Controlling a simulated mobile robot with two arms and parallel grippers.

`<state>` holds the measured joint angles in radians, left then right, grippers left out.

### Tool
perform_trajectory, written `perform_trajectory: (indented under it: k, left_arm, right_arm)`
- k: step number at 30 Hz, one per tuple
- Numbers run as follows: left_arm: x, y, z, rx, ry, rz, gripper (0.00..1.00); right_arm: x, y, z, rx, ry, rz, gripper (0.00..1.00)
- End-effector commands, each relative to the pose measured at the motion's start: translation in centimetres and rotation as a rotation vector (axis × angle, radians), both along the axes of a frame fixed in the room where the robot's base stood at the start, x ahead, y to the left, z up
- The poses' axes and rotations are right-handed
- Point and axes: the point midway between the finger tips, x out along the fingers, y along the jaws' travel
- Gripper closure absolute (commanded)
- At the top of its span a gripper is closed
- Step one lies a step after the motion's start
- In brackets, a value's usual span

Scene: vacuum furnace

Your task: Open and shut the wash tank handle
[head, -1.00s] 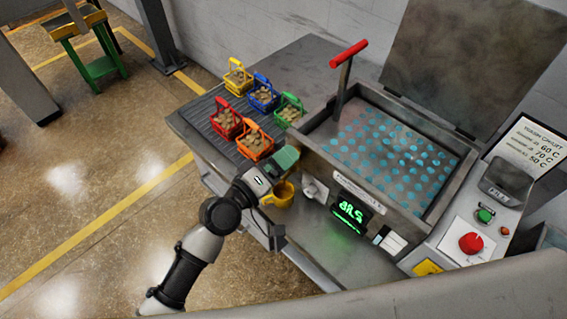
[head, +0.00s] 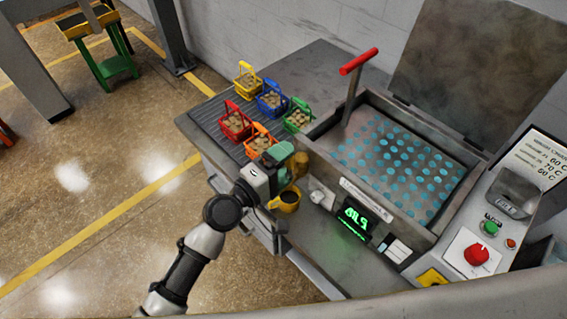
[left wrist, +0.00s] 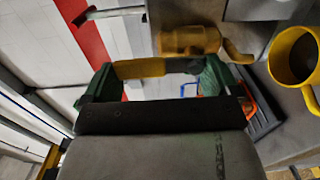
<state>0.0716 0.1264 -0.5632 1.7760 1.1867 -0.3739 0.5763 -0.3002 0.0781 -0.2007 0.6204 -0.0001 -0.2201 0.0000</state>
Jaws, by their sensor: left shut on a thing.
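The wash tank (head: 415,205) is an open metal box with a perforated, blue-dotted floor. A brass tap-like fitting (head: 299,165) is at its left front, partly hidden by my gripper; it also shows in the left wrist view (left wrist: 190,41). My left gripper (head: 283,155) has green fingers and is at this fitting. In the left wrist view a yellow-ochre bar (left wrist: 140,68), seemingly the handle, spans between the fingers, and the gripper is shut on it. Its join to the fitting is unclear. My right gripper is not in view.
A yellow mug (head: 287,200) stands just below the gripper. Several coloured baskets (head: 236,122) of parts stand on the ribbed bench. A red-topped T-bar (head: 357,62) rises at the tank's left rim. The raised lid (head: 470,70) is behind; the control panel (head: 470,255) is at right.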

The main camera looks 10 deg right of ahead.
Motion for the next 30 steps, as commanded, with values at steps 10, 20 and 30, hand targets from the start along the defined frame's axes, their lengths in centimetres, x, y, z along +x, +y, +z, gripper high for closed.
perform_trajectory:
  k: [10,20,30]
  left_arm:
    - [0.0,0.0,-0.1,-0.004,0.006,0.001,0.0]
    - [-0.7,0.9,-0.3,-0.001,0.004,0.001,0.0]
    - [-4.8,6.1,-0.5,0.001,0.004,0.001,0.0]
  right_arm:
    - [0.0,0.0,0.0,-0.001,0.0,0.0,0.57]
    - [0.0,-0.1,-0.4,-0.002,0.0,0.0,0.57]
    - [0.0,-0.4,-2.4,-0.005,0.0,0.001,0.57]
